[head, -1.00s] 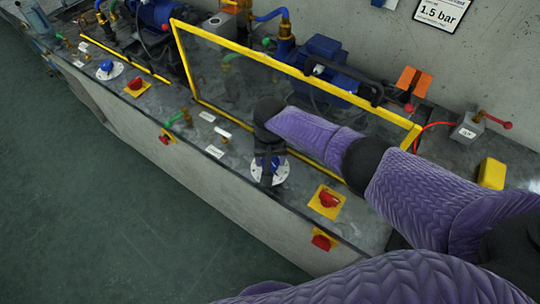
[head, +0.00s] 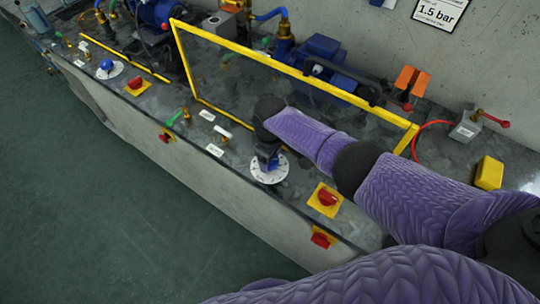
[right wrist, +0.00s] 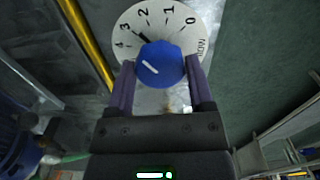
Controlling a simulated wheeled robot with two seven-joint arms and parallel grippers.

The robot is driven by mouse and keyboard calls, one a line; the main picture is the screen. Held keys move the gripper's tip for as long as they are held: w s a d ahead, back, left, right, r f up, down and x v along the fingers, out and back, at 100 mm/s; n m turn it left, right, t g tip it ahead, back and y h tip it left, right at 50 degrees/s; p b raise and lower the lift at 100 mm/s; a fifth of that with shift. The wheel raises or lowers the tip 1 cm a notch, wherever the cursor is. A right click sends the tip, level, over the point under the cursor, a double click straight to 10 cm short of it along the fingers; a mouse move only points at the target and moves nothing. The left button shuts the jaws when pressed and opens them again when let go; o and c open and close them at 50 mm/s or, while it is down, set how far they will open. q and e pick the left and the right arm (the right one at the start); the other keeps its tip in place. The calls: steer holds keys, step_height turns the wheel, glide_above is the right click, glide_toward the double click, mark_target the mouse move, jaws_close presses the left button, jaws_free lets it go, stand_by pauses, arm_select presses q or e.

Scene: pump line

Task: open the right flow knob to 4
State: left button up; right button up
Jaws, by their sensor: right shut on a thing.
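The right flow knob is blue and sits on a white round dial (head: 268,174) at the bench's front edge. In the right wrist view the blue knob (right wrist: 160,64) is between the two fingers of my right gripper (right wrist: 161,78), which is shut on it. The dial (right wrist: 185,22) shows 0 to 4 and part of the word FLOW. In the head view my right gripper (head: 267,160) stands over the dial and hides most of the knob. My left gripper is not in view.
A yellow-framed clear panel (head: 300,72) stands just behind the knob. A red switch on a yellow plate (head: 326,199) is to the right. Another blue knob (head: 106,65) with a white dial is far left. A green-handled valve (head: 175,117) lies between them.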

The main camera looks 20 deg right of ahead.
steer(key=n, duration=0.5)
steer(key=shift+n, duration=0.4)
steer(key=shift+w, duration=0.1)
stand_by(0.3)
steer(key=o, duration=1.2)
steer(key=shift+o, duration=0.2)
step_height(320, 180, up, 10)
steer(key=p, duration=0.5)
